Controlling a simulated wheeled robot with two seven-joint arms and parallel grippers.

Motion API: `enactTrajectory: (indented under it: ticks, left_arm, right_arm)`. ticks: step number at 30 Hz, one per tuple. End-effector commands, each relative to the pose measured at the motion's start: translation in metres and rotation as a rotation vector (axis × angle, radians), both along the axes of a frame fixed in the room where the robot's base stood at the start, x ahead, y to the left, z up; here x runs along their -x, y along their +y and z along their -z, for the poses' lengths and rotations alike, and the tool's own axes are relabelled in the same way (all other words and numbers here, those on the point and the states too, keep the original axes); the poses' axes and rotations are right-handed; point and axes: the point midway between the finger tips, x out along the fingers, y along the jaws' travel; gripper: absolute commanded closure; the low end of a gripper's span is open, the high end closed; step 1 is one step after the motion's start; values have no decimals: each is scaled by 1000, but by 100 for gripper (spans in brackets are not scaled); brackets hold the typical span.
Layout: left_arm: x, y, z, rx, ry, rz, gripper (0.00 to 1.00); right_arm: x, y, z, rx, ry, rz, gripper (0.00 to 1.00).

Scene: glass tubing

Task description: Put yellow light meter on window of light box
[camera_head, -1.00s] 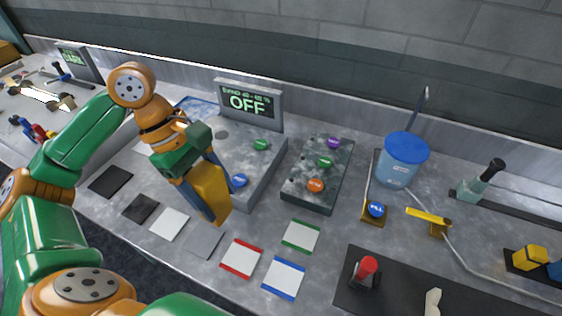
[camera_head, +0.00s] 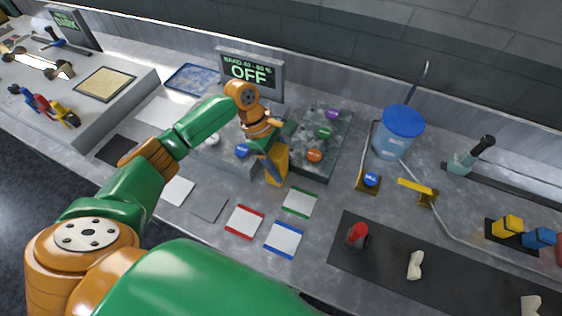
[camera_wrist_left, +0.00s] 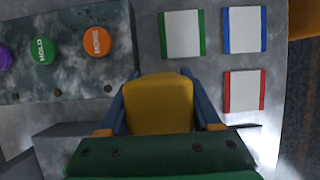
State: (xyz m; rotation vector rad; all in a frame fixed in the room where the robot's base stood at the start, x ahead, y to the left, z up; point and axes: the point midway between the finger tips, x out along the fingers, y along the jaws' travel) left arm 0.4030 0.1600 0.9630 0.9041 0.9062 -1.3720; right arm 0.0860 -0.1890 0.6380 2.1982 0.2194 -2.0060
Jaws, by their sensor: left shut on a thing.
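The yellow light meter (camera_head: 282,160) is held between the blue fingers of my left gripper (camera_head: 270,172). In the left wrist view the yellow meter (camera_wrist_left: 158,104) fills the gap between the fingers. It hangs at the right front edge of the grey light box (camera_head: 232,160); whether it touches anything is unclear. The light box has a blue button (camera_head: 242,150) and a pale round spot (camera_head: 211,139) on top, which may be its window. My left arm hides part of the box. The display (camera_head: 250,70) behind it reads OFF. My right gripper is out of view.
A dark panel (camera_head: 318,171) with purple, green and orange buttons stands just right of the meter. Green, red (camera_head: 244,222) and blue-edged cards lie in front. A blue-lidded jar (camera_head: 400,135) stands at right, and a red-topped object (camera_head: 358,234) on a black mat.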

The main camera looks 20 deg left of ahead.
Motion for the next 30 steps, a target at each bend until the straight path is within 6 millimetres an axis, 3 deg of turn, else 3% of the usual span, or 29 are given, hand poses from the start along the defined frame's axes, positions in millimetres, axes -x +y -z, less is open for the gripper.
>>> enactTrajectory:
  ticks: [11, 12, 14, 24, 26, 30]
  left_arm:
    - [0, 0, 7, 3, -1, 1, 100]
    - [0, 0, 7, 2, -1, 1, 24]
    - [0, 0, 7, 2, -1, 1, 8]
    - [0, 1, 4, 1, -3, 0, 5]
    - [-1, 4, -4, 1, -3, -1, 5]
    - [-1, 19, -38, 2, -8, -2, 5]
  right_arm:
    - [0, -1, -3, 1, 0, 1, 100]
    - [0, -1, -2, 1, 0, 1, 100]
    - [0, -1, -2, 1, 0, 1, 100]
    - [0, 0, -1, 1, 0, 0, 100]
    - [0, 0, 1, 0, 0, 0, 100]
    - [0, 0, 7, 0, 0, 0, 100]
